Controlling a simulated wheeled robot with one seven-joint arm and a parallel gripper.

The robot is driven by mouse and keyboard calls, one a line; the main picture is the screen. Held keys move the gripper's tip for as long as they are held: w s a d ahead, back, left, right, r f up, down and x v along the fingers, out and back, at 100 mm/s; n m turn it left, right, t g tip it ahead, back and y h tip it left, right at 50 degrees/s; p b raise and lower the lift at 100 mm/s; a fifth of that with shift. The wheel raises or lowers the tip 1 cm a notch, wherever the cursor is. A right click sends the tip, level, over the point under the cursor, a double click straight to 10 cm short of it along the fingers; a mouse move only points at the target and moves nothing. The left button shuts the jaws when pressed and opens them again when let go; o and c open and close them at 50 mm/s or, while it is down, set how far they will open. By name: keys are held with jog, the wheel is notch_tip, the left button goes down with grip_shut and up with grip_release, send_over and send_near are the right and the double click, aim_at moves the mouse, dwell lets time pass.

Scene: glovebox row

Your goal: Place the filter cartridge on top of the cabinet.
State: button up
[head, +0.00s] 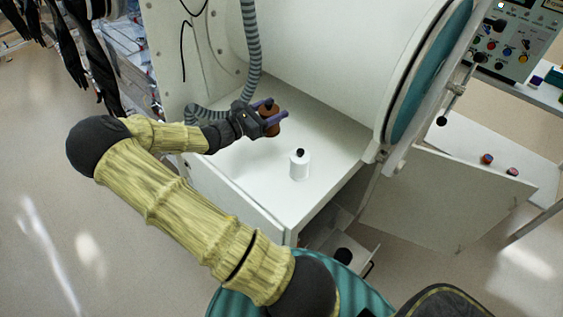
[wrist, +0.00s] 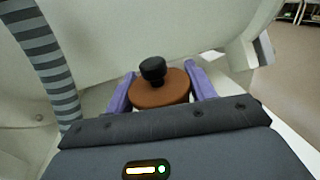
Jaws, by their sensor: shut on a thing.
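My gripper (head: 275,118) is shut on a brown, round cartridge (head: 269,127) with a black knob on top. In the wrist view the brown cartridge (wrist: 161,91) sits upright between the two purple fingers (wrist: 160,88). It is over the white top of the cabinet (head: 240,175), near the back; I cannot tell whether its base touches. A white cylinder (head: 299,167) with a black knob stands upright on the same top, nearer the front right corner. I cannot tell from looks alone which of the two is the filter cartridge; the brown one is in my fingers.
A grey striped hose (head: 251,40) hangs behind my gripper and curls onto the cabinet top. The large glovebox with a teal-rimmed round port (head: 430,75) stands behind and right. An open drawer (head: 343,247) shows below the top. The top's front left is bare.

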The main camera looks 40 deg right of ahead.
aim_at(274, 126)
jog(key=shift+s+d, duration=0.1)
jog(key=shift+s, duration=0.2)
jog(key=shift+s+f, duration=0.1)
jog(key=shift+f, duration=0.2)
jog(key=f, duration=0.5)
jog(key=shift+w+f, duration=0.2)
jog(key=shift+f, duration=0.05)
jog(key=shift+f+p, duration=0.35)
jog(key=shift+f, duration=1.55)
